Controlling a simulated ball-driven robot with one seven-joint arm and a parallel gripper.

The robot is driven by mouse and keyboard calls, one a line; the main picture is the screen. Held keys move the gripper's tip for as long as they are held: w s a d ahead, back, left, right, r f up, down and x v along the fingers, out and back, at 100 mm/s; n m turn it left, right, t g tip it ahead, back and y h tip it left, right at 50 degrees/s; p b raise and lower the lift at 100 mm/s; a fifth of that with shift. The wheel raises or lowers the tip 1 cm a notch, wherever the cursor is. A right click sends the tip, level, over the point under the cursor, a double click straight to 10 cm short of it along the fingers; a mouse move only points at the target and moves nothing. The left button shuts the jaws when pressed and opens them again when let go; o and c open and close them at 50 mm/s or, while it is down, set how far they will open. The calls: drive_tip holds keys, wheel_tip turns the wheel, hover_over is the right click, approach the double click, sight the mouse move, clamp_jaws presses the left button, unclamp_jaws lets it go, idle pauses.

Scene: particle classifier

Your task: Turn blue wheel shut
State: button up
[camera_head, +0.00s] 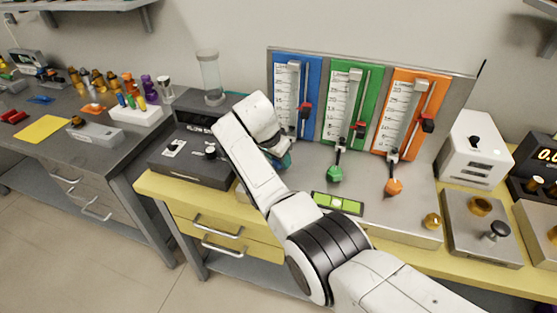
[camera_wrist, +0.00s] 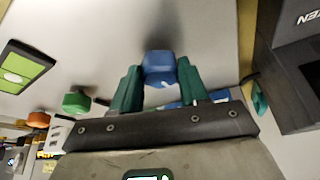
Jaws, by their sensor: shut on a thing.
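The blue wheel (camera_wrist: 159,67) shows in the wrist view between the two green fingers of my gripper (camera_wrist: 160,82). The fingers are closed on its sides. In the head view my arm covers the blue wheel, and only a little of my gripper (camera_head: 284,160) shows below the blue panel (camera_head: 296,75). How far the wheel is turned cannot be told.
A green wheel (camera_head: 335,174) and an orange wheel (camera_head: 394,187) stand to the right on the same metal unit. A green level (camera_head: 338,203) lies in front of them. A dark box (camera_head: 190,165) stands close on the left.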

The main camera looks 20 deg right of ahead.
idle(0.3)
drive_tip(key=o, duration=1)
drive_tip(key=shift+o, duration=0.2)
drive_tip(key=shift+r, duration=0.1)
drive_tip(key=v, duration=1)
drive_tip(key=shift+a+r, duration=0.2)
drive_tip(key=shift+r, duration=0.1)
drive_tip(key=shift+s, duration=0.15)
